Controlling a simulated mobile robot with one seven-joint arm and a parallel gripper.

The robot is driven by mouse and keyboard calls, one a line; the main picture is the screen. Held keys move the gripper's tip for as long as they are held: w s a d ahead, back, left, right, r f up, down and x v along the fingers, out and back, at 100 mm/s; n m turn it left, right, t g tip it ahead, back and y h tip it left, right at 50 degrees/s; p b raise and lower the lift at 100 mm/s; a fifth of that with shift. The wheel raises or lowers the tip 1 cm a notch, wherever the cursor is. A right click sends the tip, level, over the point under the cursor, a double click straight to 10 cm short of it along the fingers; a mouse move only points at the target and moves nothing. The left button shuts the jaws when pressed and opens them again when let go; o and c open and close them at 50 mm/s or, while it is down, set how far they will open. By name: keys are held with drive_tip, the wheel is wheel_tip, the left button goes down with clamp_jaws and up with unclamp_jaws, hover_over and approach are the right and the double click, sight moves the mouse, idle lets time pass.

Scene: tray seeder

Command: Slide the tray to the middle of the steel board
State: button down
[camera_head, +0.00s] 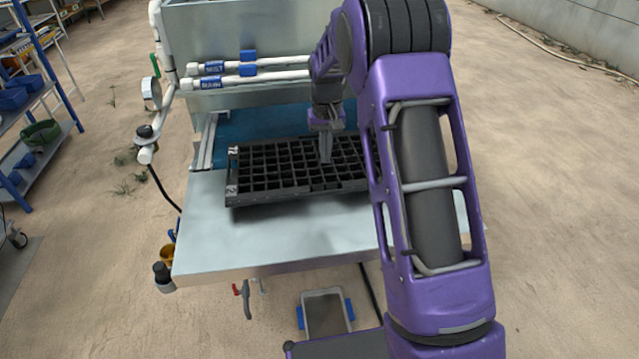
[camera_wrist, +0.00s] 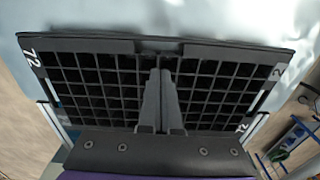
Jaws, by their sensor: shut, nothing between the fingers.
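The black seedling tray (camera_head: 232,194), a grid of square cells with white number labels at its corners, lies at the back of the steel board (camera_head: 290,235). Its back part reaches onto the blue strip behind the board. My arm hides its right end in the head view.
White pipes with blue-handled valves (camera_head: 247,70) run above the tray's back edge, in front of a metal housing (camera_head: 240,30). The steel board is bare in front of the tray. A gauge (camera_head: 151,93) stands at the left. A blue shelf rack (camera_head: 50,75) is farther left.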

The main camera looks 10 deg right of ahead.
drive_tip(key=f, duration=1.1)
drive_tip(key=shift+s+a, duration=0.1)
drive_tip(key=shift+s, duration=0.15)
